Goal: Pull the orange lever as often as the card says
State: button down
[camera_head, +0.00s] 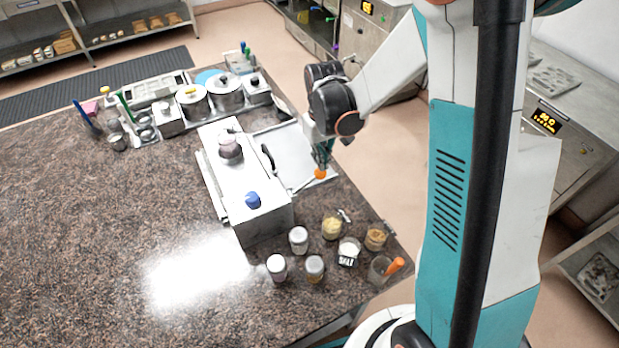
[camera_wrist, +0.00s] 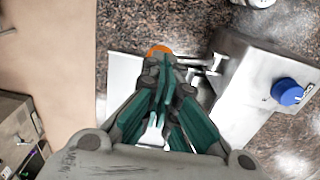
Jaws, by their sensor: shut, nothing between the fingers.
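The orange lever knob (camera_head: 320,174) is a ball on a thin metal rod reaching out from the right side of a grey metal machine (camera_head: 268,222). The machine has a blue knob (camera_head: 252,200) on top, which also shows in the wrist view (camera_wrist: 287,92). My gripper (camera_head: 324,162) is shut and empty, its fingers right by the orange knob. In the wrist view the orange knob (camera_wrist: 157,50) shows just beyond my fingertips (camera_wrist: 164,62), which partly hide it; I cannot tell whether they touch. I cannot make out a card with a readable number.
Several jars (camera_head: 314,268) stand in front of the machine, one with a small dark label. A cup with an orange-handled tool (camera_head: 382,270) is at the counter corner. Pots (camera_head: 228,92) and containers stand behind. The left of the granite counter (camera_head: 90,220) is clear.

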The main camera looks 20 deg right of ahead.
aim_at(320, 179)
jog(key=shift+f, duration=0.1)
jog(key=shift+d+f+b, duration=0.15)
jog(key=shift+f+b, duration=1.35)
jog(key=shift+f, duration=0.05)
jog(key=shift+d+f+b, duration=0.15)
jog(key=shift+f+b, duration=1.3)
jog(key=shift+f, duration=0.05)
jog(key=shift+a+f+b, duration=0.15)
jog(key=shift+f+b, duration=0.55)
jog(key=shift+f, duration=0.1)
jog(key=shift+a+f+b, duration=0.1)
jog(key=shift+f+b, duration=0.6)
jog(key=shift+f, duration=0.05)
jog(key=shift+r, duration=0.1)
jog(key=shift+r+p, duration=4)
jog(key=shift+r, duration=2.45)
jog(key=shift+r, duration=0.1)
